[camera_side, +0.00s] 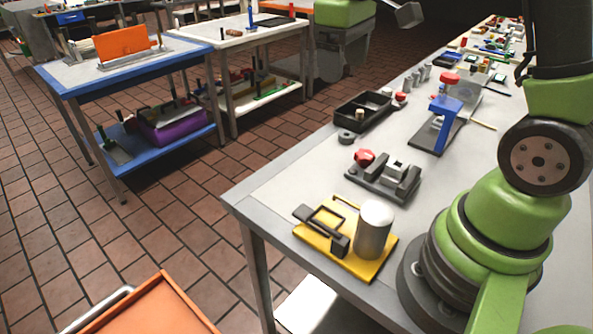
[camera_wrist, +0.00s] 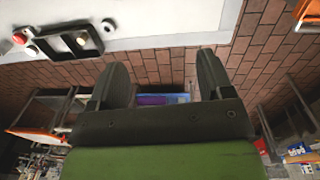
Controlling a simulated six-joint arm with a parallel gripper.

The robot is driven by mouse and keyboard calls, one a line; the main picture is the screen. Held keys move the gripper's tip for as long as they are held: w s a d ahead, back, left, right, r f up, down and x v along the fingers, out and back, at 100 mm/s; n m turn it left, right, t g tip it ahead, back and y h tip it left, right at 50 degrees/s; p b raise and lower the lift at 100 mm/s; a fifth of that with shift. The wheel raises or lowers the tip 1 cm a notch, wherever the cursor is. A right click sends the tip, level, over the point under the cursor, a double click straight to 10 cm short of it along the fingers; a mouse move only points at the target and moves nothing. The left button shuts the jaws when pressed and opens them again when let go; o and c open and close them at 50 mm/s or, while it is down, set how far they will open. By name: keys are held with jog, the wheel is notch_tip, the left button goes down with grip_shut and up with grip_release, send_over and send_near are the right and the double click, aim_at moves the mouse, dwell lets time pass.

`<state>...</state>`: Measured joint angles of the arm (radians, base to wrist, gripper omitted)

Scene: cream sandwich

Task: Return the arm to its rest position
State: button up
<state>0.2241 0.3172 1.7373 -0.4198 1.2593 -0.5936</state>
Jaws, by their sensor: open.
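My gripper (camera_wrist: 163,72) shows in the wrist view with its two dark fingers spread wide apart. The gap between them is empty, with brick-tiled floor and a blue and purple shelf behind it. The fingers touch nothing that I can see. In the side view my green arm rises from the right end of the bench and leaves the picture at the top right. No sandwich can be made out in either view.
The bench (camera_side: 290,187) carries a yellow fixture (camera_side: 378,268) with a silver cylinder (camera_side: 373,230), a grey clamp (camera_side: 384,178), a black tray (camera_side: 346,122) and a blue device (camera_side: 440,118). The tray also shows in the wrist view (camera_wrist: 62,36). Open floor lies left of the bench.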

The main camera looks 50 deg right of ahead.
jog(key=s+a+r+m+t+y, duration=0.1)
jog(key=s+a+r+m+t, duration=0.1)
jog(key=s+a, duration=0.3)
jog(key=s+a+r+m+t+y, duration=0.1)
jog(key=s+a+r+t, duration=0.3)
jog(key=s, duration=0.5)
jog(key=shift+s+a+m+t+y, duration=0.2)
jog(key=shift+a+m+t+y, duration=0.2)
jog(key=shift+a+m+t, duration=0.3)
